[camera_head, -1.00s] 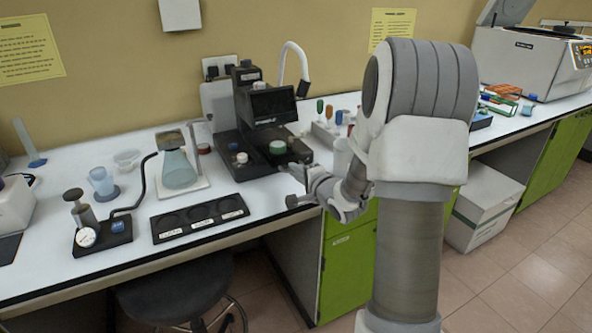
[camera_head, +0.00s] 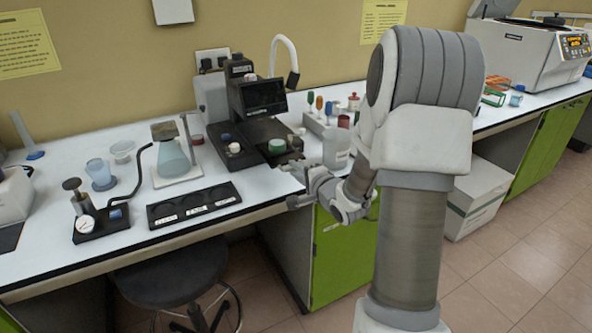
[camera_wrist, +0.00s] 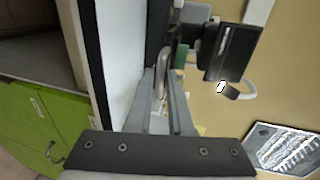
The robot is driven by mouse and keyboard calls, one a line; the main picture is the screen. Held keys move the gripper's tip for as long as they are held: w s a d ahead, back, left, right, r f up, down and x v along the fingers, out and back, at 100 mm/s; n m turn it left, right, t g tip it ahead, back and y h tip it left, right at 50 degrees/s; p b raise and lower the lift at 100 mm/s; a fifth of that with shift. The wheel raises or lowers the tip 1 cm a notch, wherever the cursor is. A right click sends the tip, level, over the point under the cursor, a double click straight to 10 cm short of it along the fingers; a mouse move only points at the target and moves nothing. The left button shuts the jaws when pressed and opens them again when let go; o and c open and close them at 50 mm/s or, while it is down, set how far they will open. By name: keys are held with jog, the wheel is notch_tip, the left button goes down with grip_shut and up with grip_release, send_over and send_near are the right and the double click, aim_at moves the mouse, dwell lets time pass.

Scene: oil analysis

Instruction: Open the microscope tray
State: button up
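The black microscope (camera_head: 262,97) with its dark screen stands at the back of the bench in the head view, and shows in the wrist view (camera_wrist: 233,52). Its dark tray (camera_head: 288,156), with a green-topped round piece (camera_head: 277,146) on it, sticks out at the front right. My gripper (camera_head: 290,170) is at the tray's front, over the bench edge. In the wrist view my fingers (camera_wrist: 161,82) stand close together on either side of a grey curved handle, and seem shut on it. The exact contact is hard to see.
A white bottle (camera_head: 336,150) and a rack of coloured vials (camera_head: 325,122) stand close on the right. A flask (camera_head: 172,155), a black labelled holder (camera_head: 194,204) and a gauge device (camera_head: 100,222) are on the left. A stool (camera_head: 172,275) stands below the bench.

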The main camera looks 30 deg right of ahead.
jog(key=shift+o, duration=1.3)
jog(key=b+v, duration=0.7)
jog(key=v, duration=1)
jog(key=shift+s, duration=0.2)
